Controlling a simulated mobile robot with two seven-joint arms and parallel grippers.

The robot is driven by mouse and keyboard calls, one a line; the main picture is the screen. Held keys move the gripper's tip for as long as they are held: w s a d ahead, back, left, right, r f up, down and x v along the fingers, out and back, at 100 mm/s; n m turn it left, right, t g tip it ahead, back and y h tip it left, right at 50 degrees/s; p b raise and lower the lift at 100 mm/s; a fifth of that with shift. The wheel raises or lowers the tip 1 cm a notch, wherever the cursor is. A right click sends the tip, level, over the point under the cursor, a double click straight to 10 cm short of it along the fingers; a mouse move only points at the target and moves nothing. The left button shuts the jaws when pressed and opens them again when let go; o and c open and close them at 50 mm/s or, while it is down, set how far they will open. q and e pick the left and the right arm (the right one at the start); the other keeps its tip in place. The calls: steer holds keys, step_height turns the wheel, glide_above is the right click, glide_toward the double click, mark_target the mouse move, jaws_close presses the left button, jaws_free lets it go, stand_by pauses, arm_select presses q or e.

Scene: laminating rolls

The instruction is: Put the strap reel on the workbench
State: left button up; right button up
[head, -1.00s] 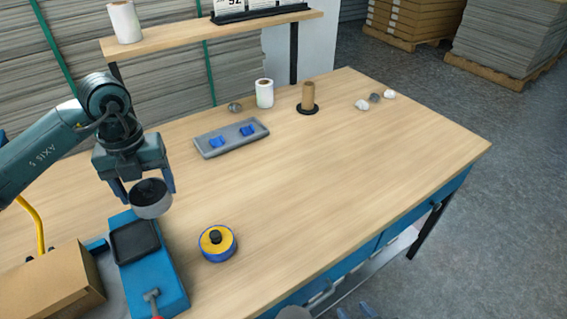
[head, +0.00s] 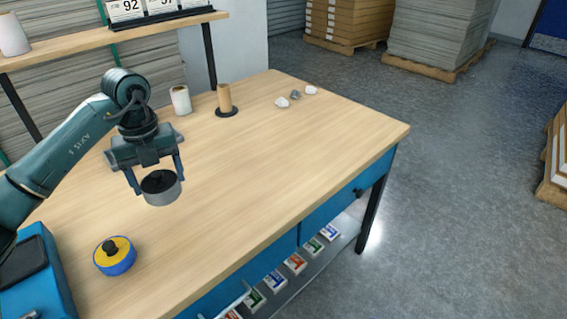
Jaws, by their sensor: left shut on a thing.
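My left gripper (head: 156,176) is shut on a short grey cylinder with a black top, which looks like the strap reel (head: 163,197). The reel is roughly upright between the fingers and appears to be held above the wooden top of the workbench (head: 265,165), towards its left part. A blue and yellow round reel with a black knob (head: 115,256) sits on the bench nearer the front. My right gripper is not in view.
A white roll (head: 181,100), a brown roll on a black base (head: 225,100) and several small crumpled lumps (head: 295,95) stand along the back. A blue device (head: 35,285) is at the front left. The bench's middle and right are clear.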

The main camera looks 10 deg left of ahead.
arm_select(q)
steer(key=shift+w+d, duration=0.2)
steer(key=shift+d, duration=0.1)
step_height(320, 180, down, 6)
steer(key=shift+s+a+r, duration=0.1)
steer(key=shift+f, duration=2.2)
steer(key=shift+f, duration=0.15)
steer(key=o, duration=1.1)
